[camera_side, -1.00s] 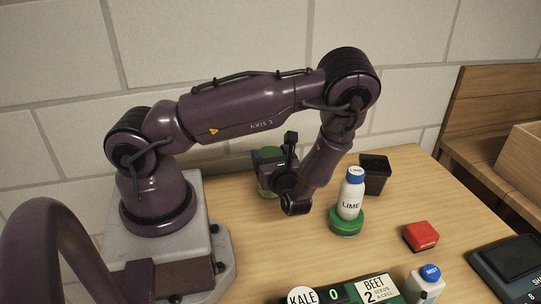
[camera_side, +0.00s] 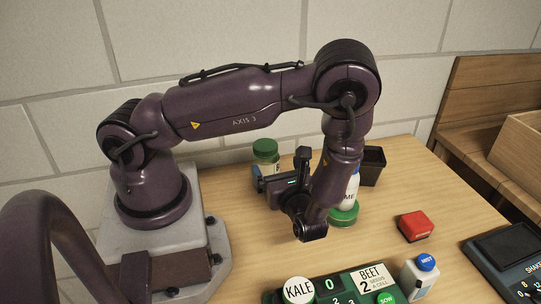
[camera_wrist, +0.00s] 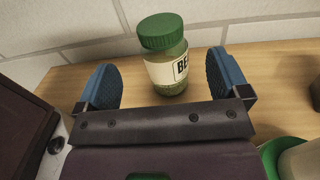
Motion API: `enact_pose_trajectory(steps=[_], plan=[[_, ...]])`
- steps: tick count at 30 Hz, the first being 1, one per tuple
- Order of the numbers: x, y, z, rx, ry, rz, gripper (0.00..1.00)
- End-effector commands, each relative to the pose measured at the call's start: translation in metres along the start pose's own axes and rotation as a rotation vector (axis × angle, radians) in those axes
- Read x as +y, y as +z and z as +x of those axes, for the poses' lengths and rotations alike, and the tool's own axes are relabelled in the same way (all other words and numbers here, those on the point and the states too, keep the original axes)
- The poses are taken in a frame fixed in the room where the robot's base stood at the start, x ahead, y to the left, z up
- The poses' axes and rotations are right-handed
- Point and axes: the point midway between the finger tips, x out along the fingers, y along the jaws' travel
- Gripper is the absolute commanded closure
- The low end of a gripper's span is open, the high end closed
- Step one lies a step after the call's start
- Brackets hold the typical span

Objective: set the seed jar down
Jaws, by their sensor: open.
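The seed jar (camera_wrist: 165,60) has a green lid and a pale label reading "BE". In the wrist view it stands upright on the wooden table, beyond and between my fingertips. My gripper (camera_wrist: 165,86) is open, with a blue pad on each side and nothing held between them. In the side view the jar (camera_side: 265,150) shows behind my gripper, its lower part hidden by the gripper and wrist.
A white LIME bottle (camera_side: 351,194) stands on a green round base (camera_side: 343,214), partly behind my wrist. A dark pot (camera_side: 372,166), red box (camera_side: 415,227), white bottle (camera_side: 420,277) and green panel (camera_side: 326,290) are around. A brick wall is behind.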

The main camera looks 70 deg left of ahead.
Motion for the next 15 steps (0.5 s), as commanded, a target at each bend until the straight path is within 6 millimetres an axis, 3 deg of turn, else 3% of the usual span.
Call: enact_pose_trajectory(steps=[3,8,11,15], plan=[[-0.001,0.000,-0.018,0.001,-0.002,-0.001,0.06],[-0.001,0.003,-0.028,0.010,0.012,-0.012,0.06],[0.000,0.014,-0.031,0.062,0.068,-0.061,0.06],[0.003,0.044,-0.035,0.217,0.224,-0.208,0.06]])
